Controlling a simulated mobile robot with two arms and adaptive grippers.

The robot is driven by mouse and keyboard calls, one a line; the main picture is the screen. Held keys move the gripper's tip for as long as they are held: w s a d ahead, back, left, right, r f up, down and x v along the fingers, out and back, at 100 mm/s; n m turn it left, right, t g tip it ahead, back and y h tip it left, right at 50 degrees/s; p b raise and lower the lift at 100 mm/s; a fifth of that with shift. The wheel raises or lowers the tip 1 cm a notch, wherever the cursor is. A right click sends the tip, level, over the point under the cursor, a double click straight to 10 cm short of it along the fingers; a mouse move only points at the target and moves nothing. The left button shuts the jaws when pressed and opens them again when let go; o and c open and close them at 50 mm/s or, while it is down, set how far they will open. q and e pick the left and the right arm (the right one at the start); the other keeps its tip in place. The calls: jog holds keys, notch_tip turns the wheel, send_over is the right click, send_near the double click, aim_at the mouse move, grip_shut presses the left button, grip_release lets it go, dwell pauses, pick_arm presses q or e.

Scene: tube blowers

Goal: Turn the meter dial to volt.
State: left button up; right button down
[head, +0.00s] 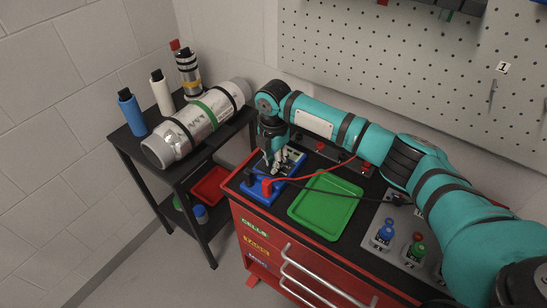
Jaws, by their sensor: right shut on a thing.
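The meter (260,192) is a blue device lying on the black top of the red tool cabinet, near its left end. A red block-like plug (267,184) sits on its near part, with red and dark leads running off to the right. My right gripper (275,167) reaches down over the meter, fingers pointing at its face. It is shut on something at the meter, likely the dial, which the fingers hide. The dial's setting cannot be read. My left gripper is not in view.
A green tray (326,207) lies right of the meter, with the leads crossing above it. A black cart (170,163) on the left holds bottles and a large cylinder (197,122).

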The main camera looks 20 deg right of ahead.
jog(key=m+p, duration=0.2)
jog(key=p, duration=0.1)
jog(key=m+p, duration=0.1)
jog(key=m, duration=0.1)
jog(key=shift+r, duration=0.25)
jog(key=shift+f+m+p, duration=0.2)
jog(key=shift+m+p, duration=1.3)
jog(key=shift+m, duration=0.2)
jog(key=c, duration=1.3)
grip_release()
notch_tip(320, 180, up, 12)
